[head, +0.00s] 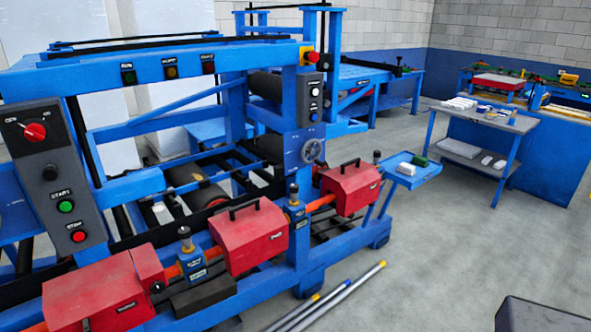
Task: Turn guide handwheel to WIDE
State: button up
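The guide handwheel appears to be the small grey spoked wheel (313,150) on a blue plate (296,143), on the right upright of the blue machine. The plate has small markings, too small to read, so I cannot tell which setting the wheel is at. Nothing touches the wheel. My gripper is not in view.
Red boxes with black handles (249,237) line the machine's front, with an orange shaft between them. A control panel (51,175) with a red knob and buttons is at left. Loose pipes (336,298) lie on the floor. A grey-topped table (487,118) stands right; floor between is clear.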

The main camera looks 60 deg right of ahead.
aim_at(309, 150)
jog(key=u, duration=0.35)
jog(key=k, duration=1.75)
jog(key=z, duration=0.4)
jog(key=i, duration=0.95)
jog(key=z, duration=0.05)
